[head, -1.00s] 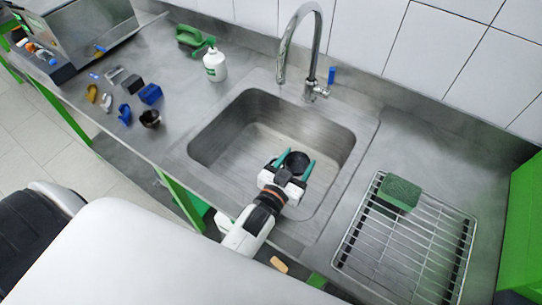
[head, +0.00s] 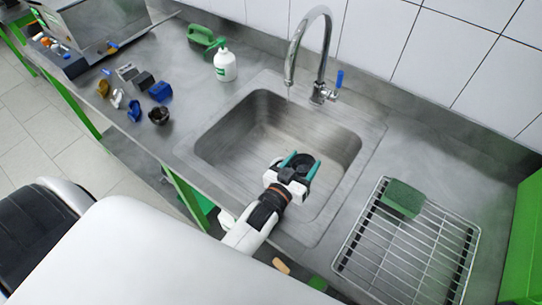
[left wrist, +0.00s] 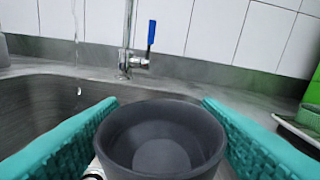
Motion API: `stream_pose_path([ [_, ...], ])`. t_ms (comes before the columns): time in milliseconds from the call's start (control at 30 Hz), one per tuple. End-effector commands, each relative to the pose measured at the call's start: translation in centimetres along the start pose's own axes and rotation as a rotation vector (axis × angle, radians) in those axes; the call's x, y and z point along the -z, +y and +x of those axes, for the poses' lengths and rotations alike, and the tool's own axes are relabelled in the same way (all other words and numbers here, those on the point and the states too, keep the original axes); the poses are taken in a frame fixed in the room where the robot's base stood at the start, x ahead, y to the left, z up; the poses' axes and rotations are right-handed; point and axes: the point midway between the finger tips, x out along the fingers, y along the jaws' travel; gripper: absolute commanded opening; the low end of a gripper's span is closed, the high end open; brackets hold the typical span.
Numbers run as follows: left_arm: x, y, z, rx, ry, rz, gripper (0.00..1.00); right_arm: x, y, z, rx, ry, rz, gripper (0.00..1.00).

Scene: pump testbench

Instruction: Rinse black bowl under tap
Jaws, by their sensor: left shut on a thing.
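The black bowl (head: 301,166) is held between the teal fingers of my left gripper (head: 301,161), over the near part of the sink. In the left wrist view the bowl (left wrist: 160,145) sits upright between both fingers, its rim facing up, and looks empty. The tap (head: 325,60) arches over the back of the sink, with a blue lever (head: 340,78). In the left wrist view a thin, broken stream of water (left wrist: 78,65) falls to the left of the bowl, apart from it. My right gripper is not in view.
The steel sink (head: 215,145) is otherwise empty. A wire rack (head: 400,240) with a green sponge (head: 404,198) stands on the right. A tiled wall closes the back.

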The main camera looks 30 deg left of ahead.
Motion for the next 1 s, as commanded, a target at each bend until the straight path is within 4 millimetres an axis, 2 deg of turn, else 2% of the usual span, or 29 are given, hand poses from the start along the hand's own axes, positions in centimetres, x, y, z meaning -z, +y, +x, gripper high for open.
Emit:
stream_pose_path([
  [300, -0.9, 1.9, 0.2, 0.011, 0.019, -0.190, 0.34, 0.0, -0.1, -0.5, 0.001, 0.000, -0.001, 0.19],
  [400, -0.4, 2.4, 0.2, 0.013, 0.024, -0.229, 0.34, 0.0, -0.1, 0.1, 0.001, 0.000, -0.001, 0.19],
  [1000, -0.2, 3.8, 0.4, 0.019, 0.036, -0.349, 0.34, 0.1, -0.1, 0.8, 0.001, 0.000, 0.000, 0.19],
])
